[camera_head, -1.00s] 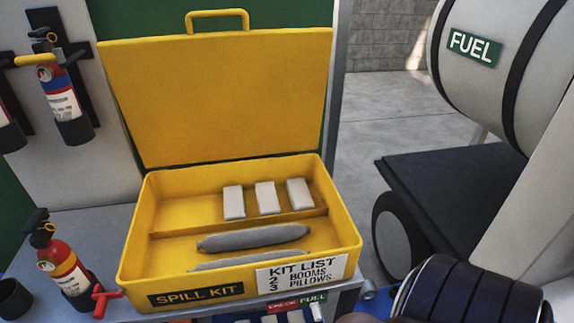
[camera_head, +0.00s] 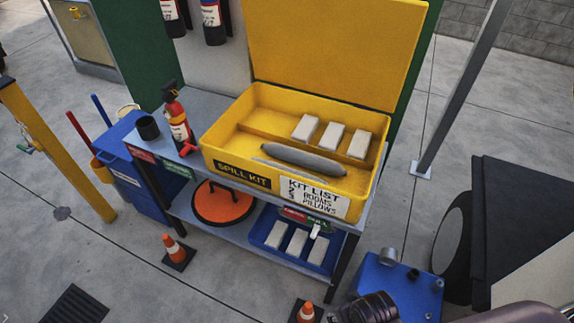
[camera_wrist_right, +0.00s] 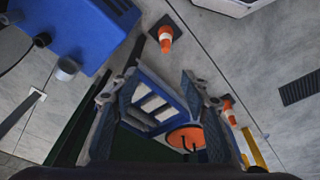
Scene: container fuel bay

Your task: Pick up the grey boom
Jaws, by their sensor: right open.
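In the head view the grey boom (camera_head: 303,159) lies in the front compartment of the open yellow spill kit (camera_head: 224,143). A second grey strip shows in front of it, mostly hidden by the front wall. My right gripper (camera_wrist_right: 164,88) is open and empty in the right wrist view. It points towards the lower shelf, and the boom is not in that view. In the head view a dark part of my right arm shows at the bottom edge, below and right of the kit and apart from it. My left gripper is not in view.
Three white pillows (camera_head: 333,136) lie in the kit's back compartment. A fire extinguisher (camera_head: 177,120) and black cup (camera_head: 148,127) stand left of the kit. The shelf below holds an orange disc (camera_head: 222,203) and blue tray (camera_head: 262,232). A blue box (camera_head: 398,285) and cones (camera_head: 174,250) stand on the floor.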

